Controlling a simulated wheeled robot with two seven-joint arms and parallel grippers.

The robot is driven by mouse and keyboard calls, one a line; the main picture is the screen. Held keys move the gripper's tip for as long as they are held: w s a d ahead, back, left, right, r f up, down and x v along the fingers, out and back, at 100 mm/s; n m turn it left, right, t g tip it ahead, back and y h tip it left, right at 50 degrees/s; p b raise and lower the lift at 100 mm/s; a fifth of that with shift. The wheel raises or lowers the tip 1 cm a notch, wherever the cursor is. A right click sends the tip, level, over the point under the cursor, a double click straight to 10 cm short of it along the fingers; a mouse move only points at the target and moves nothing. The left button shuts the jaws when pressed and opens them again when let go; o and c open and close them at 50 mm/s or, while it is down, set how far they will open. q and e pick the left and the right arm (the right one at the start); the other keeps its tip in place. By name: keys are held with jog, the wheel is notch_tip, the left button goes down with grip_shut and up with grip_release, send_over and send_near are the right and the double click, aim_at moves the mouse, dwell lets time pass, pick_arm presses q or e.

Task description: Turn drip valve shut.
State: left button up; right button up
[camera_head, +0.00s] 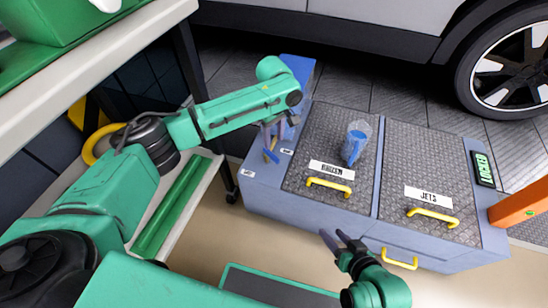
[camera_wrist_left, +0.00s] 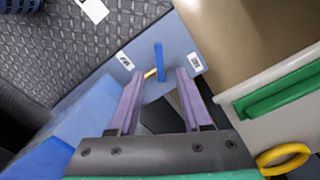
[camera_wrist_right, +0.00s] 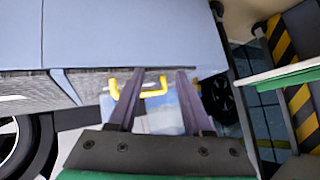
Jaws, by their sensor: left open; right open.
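The drip valve shows in the left wrist view as a blue lever (camera_wrist_left: 159,62) with a small yellow part (camera_wrist_left: 150,74) beside it, on the blue-grey top between two small labels. The blue lever (camera_head: 271,155) is partly visible in the head view, just below my left gripper. My left gripper (camera_head: 268,137) is open. Its two fingers (camera_wrist_left: 159,76) point at the valve, with the lever in the gap between them as seen in that view; I cannot tell if they touch it. My right gripper (camera_head: 334,237) is open and empty in front of the cabinet; its fingers also show in the right wrist view (camera_wrist_right: 159,74).
A clear container with blue liquid (camera_head: 356,142) stands on the left textured lid. Yellow handles (camera_head: 330,186) (camera_head: 432,216) stick up from the lids, and another yellow handle (camera_head: 400,259) is on the front. A shelf rack (camera_head: 170,210) stands left; a car wheel (camera_head: 512,65) is behind.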

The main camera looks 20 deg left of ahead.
aim_at(274, 156)
pick_arm(q)
notch_tip(274, 156, down, 7)
jog(key=b, duration=0.2)
jog(key=shift+f+b, duration=0.2)
jog(key=shift+b, duration=0.15)
jog(key=shift+f, duration=0.4)
pick_arm(e)
jog(key=a+f+t+y, duration=0.1)
jog(key=a+f+t, duration=0.1)
jog(key=shift+s+a+f+m+t, duration=0.1)
jog(key=shift+a+f+m+t, duration=0.25)
jog(key=shift+f+m+t, duration=0.05)
pick_arm(q)
grip_shut()
